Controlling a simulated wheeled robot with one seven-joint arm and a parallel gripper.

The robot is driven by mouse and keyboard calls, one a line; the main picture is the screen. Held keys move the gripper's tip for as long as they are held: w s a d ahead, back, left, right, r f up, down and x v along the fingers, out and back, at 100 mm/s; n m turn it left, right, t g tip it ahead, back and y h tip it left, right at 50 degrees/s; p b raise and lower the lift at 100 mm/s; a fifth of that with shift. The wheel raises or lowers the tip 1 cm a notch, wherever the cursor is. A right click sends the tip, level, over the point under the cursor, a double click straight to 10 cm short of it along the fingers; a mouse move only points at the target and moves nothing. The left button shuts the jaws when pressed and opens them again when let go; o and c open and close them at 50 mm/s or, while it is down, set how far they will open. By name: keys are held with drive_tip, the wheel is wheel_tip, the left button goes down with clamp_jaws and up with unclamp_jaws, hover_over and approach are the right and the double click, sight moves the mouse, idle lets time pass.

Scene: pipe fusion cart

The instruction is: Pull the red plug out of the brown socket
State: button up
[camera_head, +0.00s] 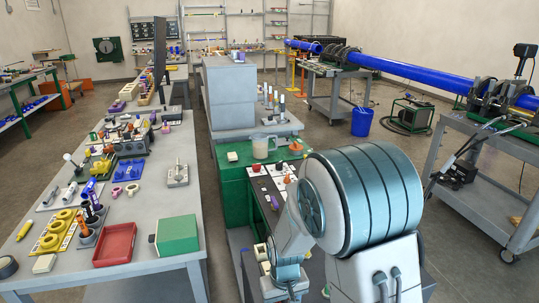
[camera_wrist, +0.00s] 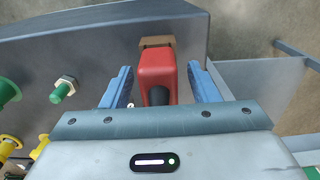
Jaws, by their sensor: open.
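In the wrist view the red plug (camera_wrist: 157,70) stands between the two blue fingers of my gripper (camera_wrist: 160,85). The brown socket (camera_wrist: 158,42) shows just beyond the plug's far end, and the two appear joined. My gripper is open, with a gap visible on each side of the plug. The near end of the plug is dark and partly hidden by the gripper body. In the head view my arm covers the work area, and I cannot make out the plug, the socket or the fingers there.
A grey panel (camera_wrist: 60,45) lies behind the socket. A green bolt (camera_wrist: 64,89) and yellow knobs (camera_wrist: 10,143) are at the left of the wrist view. In the head view a long table (camera_head: 150,240) with many parts, a red tray (camera_head: 115,244) and a green box (camera_head: 178,235) stands left.

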clamp_jaws()
drive_tip(key=shift+r, duration=0.1)
drive_tip(key=shift+r, duration=0.1)
drive_tip(key=shift+r+p, duration=2.2)
drive_tip(key=shift+r, duration=0.7)
wheel_tip(320, 180, up, 9)
drive_tip(key=p, duration=0.6)
drive_tip(key=shift+p, duration=0.3)
